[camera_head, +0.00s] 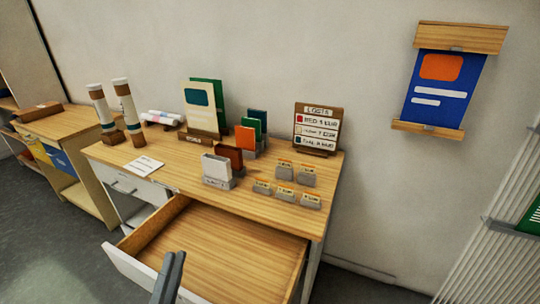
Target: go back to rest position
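My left gripper (171,274) shows at the bottom edge, in front of and partly over the open drawer's front panel. Its two grey fingers lie close together with nothing seen between them; the rest of it is cut off by the frame. My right gripper is not in view. The wooden desk (190,184) stands ahead against the wall. Its wide drawer (222,250) is pulled out and its visible floor is bare.
The desk holds card racks (218,168), a price sign (316,127), small label holders (285,193), a paper sheet (143,166) and upright rolls (128,110). A blue poster (436,88) hangs on the wall. A side table (62,125) stands left; a white rack (500,235) stands right.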

